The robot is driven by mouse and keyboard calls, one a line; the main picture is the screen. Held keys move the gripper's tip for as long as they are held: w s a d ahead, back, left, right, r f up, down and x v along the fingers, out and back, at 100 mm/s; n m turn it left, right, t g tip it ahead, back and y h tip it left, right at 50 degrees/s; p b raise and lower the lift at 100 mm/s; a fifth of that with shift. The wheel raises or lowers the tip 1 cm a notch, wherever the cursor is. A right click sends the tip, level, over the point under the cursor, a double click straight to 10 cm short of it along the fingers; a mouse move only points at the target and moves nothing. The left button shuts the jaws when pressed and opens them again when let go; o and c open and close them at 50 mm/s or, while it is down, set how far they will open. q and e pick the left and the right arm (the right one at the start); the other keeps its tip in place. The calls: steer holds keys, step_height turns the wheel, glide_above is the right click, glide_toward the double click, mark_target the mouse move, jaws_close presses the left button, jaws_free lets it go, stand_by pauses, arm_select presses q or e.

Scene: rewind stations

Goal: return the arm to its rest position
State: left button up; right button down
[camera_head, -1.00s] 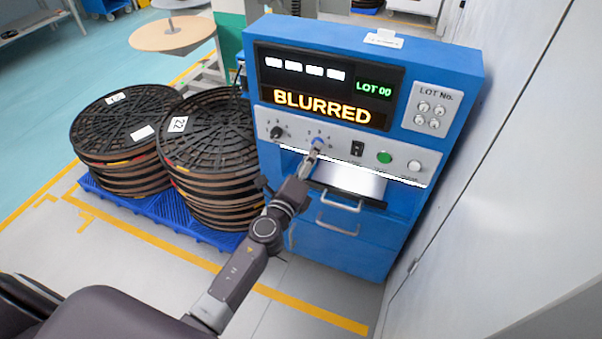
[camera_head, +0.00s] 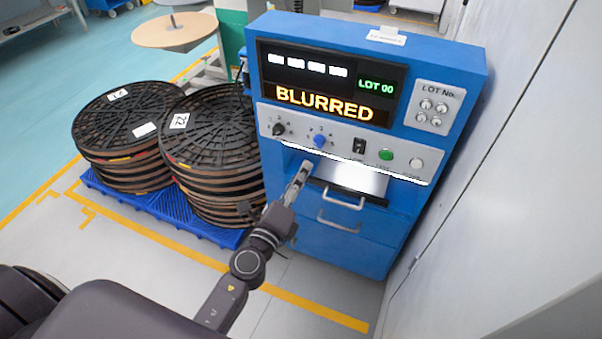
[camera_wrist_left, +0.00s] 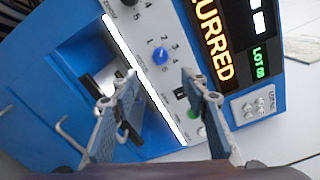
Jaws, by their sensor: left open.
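My left arm comes in from the lower left in the head view. Its gripper (camera_head: 303,170) is in front of the blue machine (camera_head: 345,235), just below the control panel and apart from the knobs. The left wrist view shows the gripper (camera_wrist_left: 160,90) with its two fingers spread and nothing between them. The blue knob (camera_head: 320,141) is on the panel, left of the black switch; it also shows in the wrist view (camera_wrist_left: 160,55). The display (camera_head: 325,104) reads BLURRED and LOT 00. My right gripper is not in view.
Stacks of black reels (camera_head: 215,140) stand on a blue pallet (camera_head: 170,207) left of the machine. Handles (camera_head: 343,198) stick out from the machine's front below the lit slot. A pale wall (camera_head: 510,190) is close on the right. Floor in front is clear.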

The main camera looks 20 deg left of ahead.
arm_select(q)
steer(key=s+f+n+g, duration=0.3)
steer(key=s+f, duration=0.2)
steer(key=f, duration=0.6)
steer(key=s+a+f+n+g, duration=0.1)
steer(key=s+f+n+g, duration=0.3)
steer(key=f, duration=0.8)
steer(key=s+f+n+g, duration=0.1)
steer(key=s+f+n, duration=0.2)
steer(key=s+f, duration=0.55)
steer(key=s+f+n+g, duration=0.3)
steer(key=s+f, duration=0.4)
steer(key=s, duration=0.3)
steer(key=s+a+f+n+g, duration=0.1)
steer(key=s+f+n+g, duration=0.2)
steer(key=s+f, duration=0.4)
steer(key=s+a+f+n+g, duration=0.1)
steer(key=s+f+n+g, duration=0.2)
steer(key=s, duration=1)
step_height(320, 180, down, 4)
steer(key=shift+s+a+r+n+y+p, duration=0.15)
steer(key=shift+s+n+y+p, duration=0.2)
steer(key=shift+n, duration=0.55)
